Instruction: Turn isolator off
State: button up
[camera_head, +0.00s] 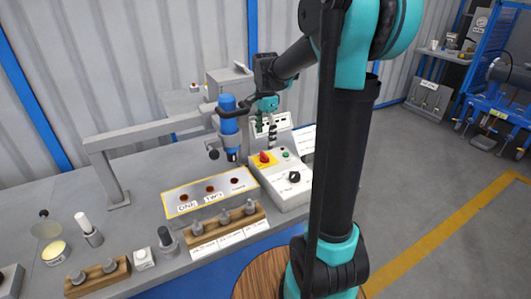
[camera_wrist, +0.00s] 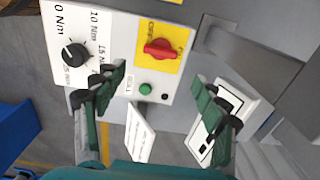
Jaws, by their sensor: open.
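The isolator is a red rotary switch (camera_wrist: 160,49) on a yellow plate (camera_wrist: 172,31) on a light grey control box (camera_head: 283,181). In the head view its red knob (camera_head: 264,158) is at the box's upper left. In the wrist view its handle lies roughly crosswise; the small lettering on the plate is hard to read. My gripper (camera_wrist: 158,103) is open and empty, with green finger pads apart on both sides of the view. In the head view my gripper (camera_head: 266,126) hangs above the back of the box, apart from the switch.
The box also has a green button (camera_wrist: 146,89) and a black dial (camera_wrist: 75,55) with Nm marks. A blue tool (camera_head: 229,125) hangs left of my gripper. A tray with holes (camera_head: 210,205) and a wooden block (camera_head: 211,229) with fittings stand left of the box.

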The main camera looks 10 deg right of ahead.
aim_at(264, 157)
notch_tip(264, 157, down, 8)
jog(key=shift+f, duration=0.25)
jog(key=shift+c, duration=0.4)
jog(key=c, duration=1.1)
